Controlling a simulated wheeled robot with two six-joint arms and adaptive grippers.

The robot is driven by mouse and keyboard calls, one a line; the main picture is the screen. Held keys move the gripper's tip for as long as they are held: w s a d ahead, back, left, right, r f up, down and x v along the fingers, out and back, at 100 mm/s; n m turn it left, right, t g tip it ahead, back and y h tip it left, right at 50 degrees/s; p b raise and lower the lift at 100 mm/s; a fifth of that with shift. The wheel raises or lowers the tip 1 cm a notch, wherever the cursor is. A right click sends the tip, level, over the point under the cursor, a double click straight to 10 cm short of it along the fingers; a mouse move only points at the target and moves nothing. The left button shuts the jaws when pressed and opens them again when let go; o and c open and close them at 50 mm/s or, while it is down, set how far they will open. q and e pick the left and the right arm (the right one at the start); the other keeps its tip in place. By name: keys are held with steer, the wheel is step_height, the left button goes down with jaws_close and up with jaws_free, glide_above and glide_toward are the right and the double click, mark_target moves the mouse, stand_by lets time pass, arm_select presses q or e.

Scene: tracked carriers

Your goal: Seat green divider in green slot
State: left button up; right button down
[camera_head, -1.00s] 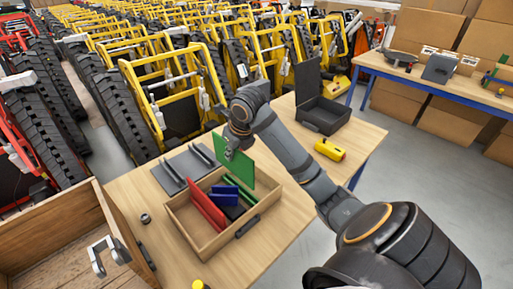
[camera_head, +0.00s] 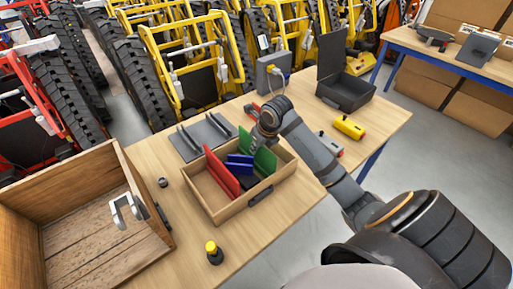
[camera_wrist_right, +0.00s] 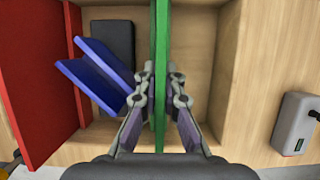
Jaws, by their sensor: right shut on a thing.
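The green divider (camera_head: 264,158) stands upright at the right end of the open wooden box (camera_head: 240,207). My right gripper (camera_head: 262,138) is shut on its upper edge. In the right wrist view the green divider (camera_wrist_right: 160,35) runs edge-on between the fingertips of my right gripper (camera_wrist_right: 161,85). A red divider (camera_head: 221,173) and tilted blue dividers (camera_head: 240,163) are to its left in the box. The green slot is not visible, and I cannot tell whether the divider's lower edge touches the box floor. My left gripper is not in view.
A grey slotted plate (camera_head: 205,138) lies behind the box. A larger wooden crate (camera_head: 75,215) stands at left, and a yellow-capped bottle (camera_head: 214,254) in front. A yellow tool (camera_head: 349,127) and black open case (camera_head: 345,92) are at right. The front table is mostly clear.

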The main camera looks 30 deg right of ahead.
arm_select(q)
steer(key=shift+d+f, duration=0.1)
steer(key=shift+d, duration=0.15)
arm_select(e)
steer(key=shift+f, duration=0.15)
steer(key=shift+f, duration=0.2)
steer(key=c, duration=1.5)
jaws_free()
steer(key=shift+r, duration=0.1)
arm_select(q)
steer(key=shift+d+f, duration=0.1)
arm_select(e)
steer(key=shift+r, duration=0.55)
steer(key=v, duration=1)
steer(key=shift+s+d+r+p, duration=0.1)
steer(key=shift+s+r+p, duration=0.05)
steer(key=shift+s+p, duration=0.15)
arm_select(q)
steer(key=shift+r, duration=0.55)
arm_select(e)
steer(key=shift+s+r, duration=0.15)
steer(key=shift+r, duration=0.2)
